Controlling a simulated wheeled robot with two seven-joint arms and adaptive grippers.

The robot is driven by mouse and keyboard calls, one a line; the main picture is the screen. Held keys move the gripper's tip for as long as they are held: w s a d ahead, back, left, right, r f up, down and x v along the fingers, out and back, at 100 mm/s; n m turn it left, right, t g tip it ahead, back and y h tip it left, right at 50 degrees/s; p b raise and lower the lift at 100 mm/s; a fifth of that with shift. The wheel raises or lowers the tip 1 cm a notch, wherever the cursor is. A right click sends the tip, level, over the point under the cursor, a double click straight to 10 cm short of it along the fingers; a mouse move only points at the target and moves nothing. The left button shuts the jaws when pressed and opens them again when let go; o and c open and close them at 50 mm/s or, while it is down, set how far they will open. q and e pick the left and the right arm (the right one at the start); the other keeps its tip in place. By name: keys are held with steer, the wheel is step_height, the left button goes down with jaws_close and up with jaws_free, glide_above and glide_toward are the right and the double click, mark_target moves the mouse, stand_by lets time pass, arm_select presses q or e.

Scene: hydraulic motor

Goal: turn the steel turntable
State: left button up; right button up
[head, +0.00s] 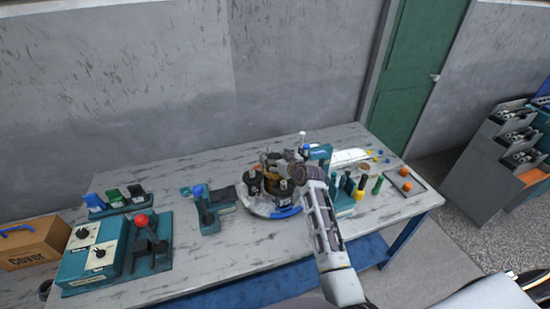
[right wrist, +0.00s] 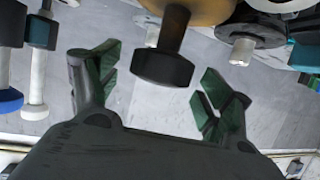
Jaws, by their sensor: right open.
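The steel turntable (head: 258,209) is a round disc at the middle of the workbench, with a blue patch on its front rim. Dark cylindrical parts (head: 282,190) and a brassy part stand on it. My right gripper (head: 298,172) is over the right side of the turntable, partly hiding what is behind it. In the right wrist view my right gripper (right wrist: 158,85) is open, its green-padded fingers spread. A black hexagonal knob (right wrist: 164,68) under an orange-brown body shows between and beyond the fingertips; I cannot tell whether anything touches. My left gripper is out of view.
A teal control box (head: 95,250) and a red-knobbed lever (head: 146,240) stand at the left of the workbench (head: 215,262). A teal fixture with a blue knob (head: 208,212) is left of the turntable. Green-handled tools (head: 347,187) and a tray (head: 405,183) are at the right.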

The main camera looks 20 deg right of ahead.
steer(key=shift+x, duration=0.95)
steer(key=c, duration=1.4)
steer(key=shift+c, duration=0.2)
